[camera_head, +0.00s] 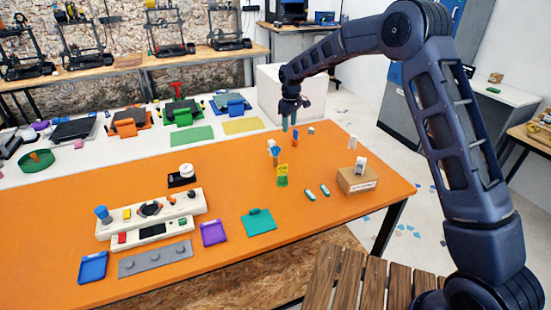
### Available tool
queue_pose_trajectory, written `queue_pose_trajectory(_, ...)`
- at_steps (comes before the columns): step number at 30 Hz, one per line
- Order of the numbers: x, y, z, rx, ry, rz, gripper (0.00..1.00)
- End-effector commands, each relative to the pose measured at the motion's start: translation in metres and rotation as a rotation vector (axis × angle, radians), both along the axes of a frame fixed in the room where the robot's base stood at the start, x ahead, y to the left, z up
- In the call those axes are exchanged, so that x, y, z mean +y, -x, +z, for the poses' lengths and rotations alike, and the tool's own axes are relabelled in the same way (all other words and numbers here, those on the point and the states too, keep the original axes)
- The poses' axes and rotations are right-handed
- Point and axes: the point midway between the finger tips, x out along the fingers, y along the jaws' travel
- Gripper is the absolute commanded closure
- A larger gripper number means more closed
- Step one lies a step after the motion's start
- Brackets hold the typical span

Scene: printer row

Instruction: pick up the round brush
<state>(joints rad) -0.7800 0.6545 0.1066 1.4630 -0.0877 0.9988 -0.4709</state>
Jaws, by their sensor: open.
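My gripper (290,118) is open. It hangs pointing down over the far part of the orange table (235,230), and nothing clear shows between its fingers. I cannot tell for certain which item is the round brush. A small blue and orange piece (295,138) stands just below the fingers. My gripper appears apart from all of these. Their details are too small to read.
Two teal pieces (317,193) lie near a cardboard box (357,180) bearing a white object. A white tool holder (150,218) stands at left, with blue, purple and teal trays along the front. A white table behind holds colored printer-like items. The table's middle is mostly clear.

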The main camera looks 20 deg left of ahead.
Motion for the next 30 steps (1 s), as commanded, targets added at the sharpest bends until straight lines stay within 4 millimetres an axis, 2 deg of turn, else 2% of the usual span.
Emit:
queue_pose_trajectory(1,0.017,0.006,-0.015,0.008,0.005,0.028,0.48)
queue_pose_trajectory(3,0.033,0.012,-0.030,0.014,0.011,0.057,0.48)
queue_pose_trajectory(6,0.050,0.019,-0.046,0.020,0.015,0.087,0.48)
queue_pose_trajectory(9,0.058,0.022,-0.054,0.024,0.017,0.103,0.48)
queue_pose_trajectory(14,0.060,0.023,-0.065,0.026,0.020,0.108,0.48)
queue_pose_trajectory(24,0.060,0.024,-0.108,0.027,0.019,0.107,0.48)
queue_pose_trajectory(30,0.058,0.024,-0.119,0.027,0.019,0.107,0.48)
